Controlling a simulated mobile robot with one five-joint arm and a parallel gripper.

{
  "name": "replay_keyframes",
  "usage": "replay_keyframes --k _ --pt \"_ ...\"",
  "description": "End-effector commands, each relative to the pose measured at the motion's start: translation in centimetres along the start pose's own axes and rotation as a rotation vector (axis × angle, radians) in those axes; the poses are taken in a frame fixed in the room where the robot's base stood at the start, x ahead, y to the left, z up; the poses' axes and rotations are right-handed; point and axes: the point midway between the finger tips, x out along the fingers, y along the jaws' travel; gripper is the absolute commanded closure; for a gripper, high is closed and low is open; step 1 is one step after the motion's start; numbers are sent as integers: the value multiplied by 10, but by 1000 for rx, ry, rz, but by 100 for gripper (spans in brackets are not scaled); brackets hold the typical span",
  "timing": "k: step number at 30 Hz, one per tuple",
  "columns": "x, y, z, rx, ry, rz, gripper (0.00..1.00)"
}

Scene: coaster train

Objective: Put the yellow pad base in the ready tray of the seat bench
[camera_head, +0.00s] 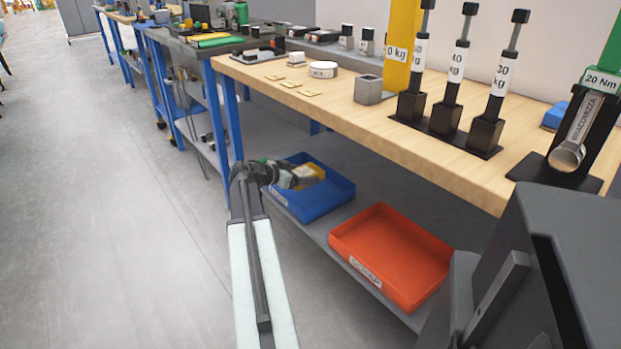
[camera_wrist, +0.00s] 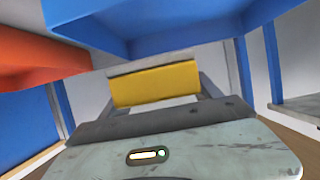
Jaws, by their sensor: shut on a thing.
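My gripper (camera_head: 303,176) is shut on the yellow pad base (camera_head: 311,172). In the head view it is at the blue tray (camera_head: 335,198), over its left part; how far above the tray floor I cannot tell. In the wrist view the yellow pad base (camera_wrist: 155,84) lies as a yellow block across the space between the two grey fingers. The blue tray also shows at the top of the wrist view (camera_wrist: 170,22).
An orange-red tray (camera_head: 395,255) stands on the same low grey shelf (camera_head: 328,236), to the right of the blue one. The wooden bench top (camera_head: 335,104) is above the trays and carries gauges, a grey block and small yellowish squares. The floor at left is clear.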

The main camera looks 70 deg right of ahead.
Motion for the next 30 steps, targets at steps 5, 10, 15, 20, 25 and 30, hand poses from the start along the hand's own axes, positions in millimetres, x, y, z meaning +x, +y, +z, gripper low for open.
replay_keyframes --k 5,10,15,20,25,30 --pt "43 -32 -12 1 1 2 84" --pt "57 -40 -17 0 1 1 84" --pt "59 -39 -12 0 1 1 84" --pt "69 -39 14 0 1 1 84" --pt "70 -39 16 0 1 2 84" --pt "71 -39 17 1 1 2 84"
